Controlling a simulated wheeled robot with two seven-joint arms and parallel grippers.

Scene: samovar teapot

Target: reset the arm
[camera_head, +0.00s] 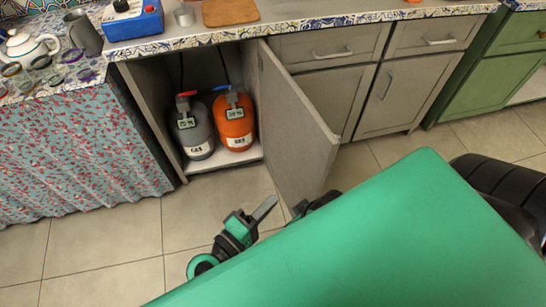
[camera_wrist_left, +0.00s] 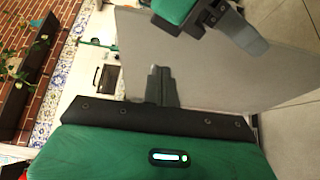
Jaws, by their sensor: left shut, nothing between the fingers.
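My left gripper (camera_head: 264,208) is shut and empty in the head view. It hangs above the tiled floor, in front of the open cabinet and left of the open door's lower edge. Its closed grey fingers (camera_wrist_left: 160,86) stand in the middle of the left wrist view, in front of the door. My right gripper (camera_wrist_left: 243,38) shows in part at the upper right of the left wrist view, with a grey finger in sight. In the head view only a dark part of it shows, beside my green body, which hides the rest. I cannot tell its opening.
The grey cabinet door (camera_head: 287,120) stands open and juts out towards me. Inside are a grey gas cylinder (camera_head: 198,142) and an orange gas cylinder (camera_head: 234,137). The counter above holds a blue box (camera_head: 134,24), a wooden board (camera_head: 230,11) and a teapot (camera_head: 25,46). Floor at left is clear.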

